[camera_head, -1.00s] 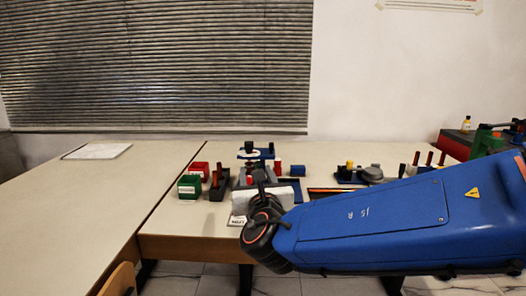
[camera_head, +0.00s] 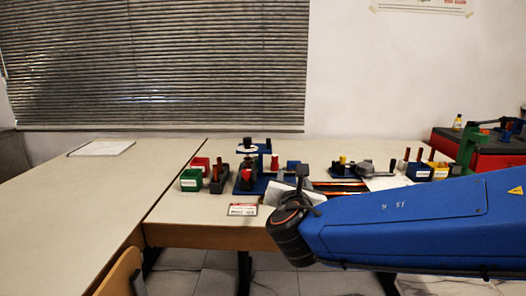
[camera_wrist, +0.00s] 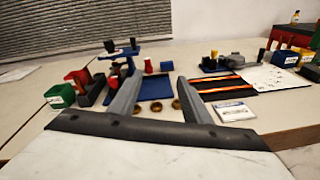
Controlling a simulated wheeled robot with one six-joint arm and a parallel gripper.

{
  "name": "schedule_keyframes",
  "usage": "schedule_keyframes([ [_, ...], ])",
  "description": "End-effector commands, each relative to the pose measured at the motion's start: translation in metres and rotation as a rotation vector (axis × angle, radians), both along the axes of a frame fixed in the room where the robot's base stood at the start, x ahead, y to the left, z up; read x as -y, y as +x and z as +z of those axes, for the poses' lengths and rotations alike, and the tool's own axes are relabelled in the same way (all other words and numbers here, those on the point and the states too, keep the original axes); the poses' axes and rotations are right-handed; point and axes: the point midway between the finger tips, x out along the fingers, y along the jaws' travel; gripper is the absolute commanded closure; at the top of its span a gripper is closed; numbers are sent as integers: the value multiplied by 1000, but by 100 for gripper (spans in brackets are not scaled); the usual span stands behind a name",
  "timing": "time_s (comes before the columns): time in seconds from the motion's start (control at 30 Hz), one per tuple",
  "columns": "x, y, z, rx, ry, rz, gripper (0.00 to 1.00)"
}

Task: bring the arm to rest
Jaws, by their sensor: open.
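My blue arm (camera_head: 400,222) reaches in from the right of the head view, with its dark end joint (camera_head: 289,235) in front of the table's front edge. My gripper (camera_wrist: 158,86) shows in the wrist view as two grey fingers spread wide apart. It is open, with nothing held between the fingers. Beyond the fingers is the gauge rig (camera_head: 247,147), with a blue base and a raised blue plate. In the head view the end joint hides part of the table front, and the fingers cannot be made out clearly.
A green bin (camera_head: 191,180) and a red bin (camera_head: 200,163) stand left of the rig. A white label card (camera_head: 242,210) lies at the front edge. The left table (camera_head: 70,205) is mostly clear.

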Motion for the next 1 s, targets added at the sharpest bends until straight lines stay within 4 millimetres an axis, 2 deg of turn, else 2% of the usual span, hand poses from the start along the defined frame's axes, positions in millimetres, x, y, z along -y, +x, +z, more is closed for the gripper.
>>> schedule_keyframes([
  [0.03,17,-1,-2,-14,42,-41,56],
  [0.17,64,-7,-14,-61,188,-169,56],
  [0.27,112,-20,-28,-103,351,-310,56],
  [0.4,176,-52,-55,-151,627,-540,56],
  [0.5,211,-81,-76,-170,829,-703,56],
  [0.6,235,-112,-96,-178,1036,-863,56],
  [0.73,253,-154,-120,-174,1305,-1065,56],
  [0.87,255,-192,-140,-155,1581,-1256,56],
  [1.0,244,-226,-155,-126,1876,-1446,56],
])
